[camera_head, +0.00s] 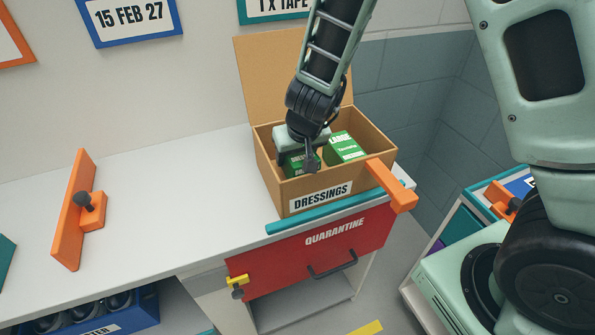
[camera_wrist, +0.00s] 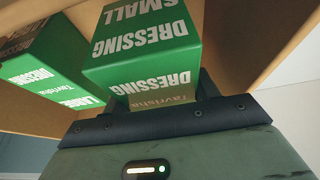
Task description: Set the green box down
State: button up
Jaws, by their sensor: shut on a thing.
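The green box marked SMALL DRESSING (camera_wrist: 143,40) is between the fingers of my gripper (camera_head: 309,160), which is shut on it. In the head view this green box (camera_head: 294,166) is inside the open cardboard box labelled DRESSINGS (camera_head: 283,203), at its left part, partly hidden by my gripper. A second green box, marked LARGE (camera_head: 345,147), stands to the right in the same cardboard box. It also shows at the left of the wrist view (camera_wrist: 48,68). I cannot tell whether the held box touches the cardboard floor.
The cardboard box stands at the right end of the white counter (camera_head: 170,190), its lid raised behind. An orange bar (camera_head: 392,186) sticks out at its front right corner. A red QUARANTINE panel (camera_head: 320,250) is below. An orange plate (camera_head: 73,210) stands left; the counter between is clear.

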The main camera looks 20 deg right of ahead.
jog(key=shift+f+b, duration=1.35)
jog(key=shift+f, duration=0.6)
jog(key=o, duration=1.2)
jog(key=shift+r, duration=0.15)
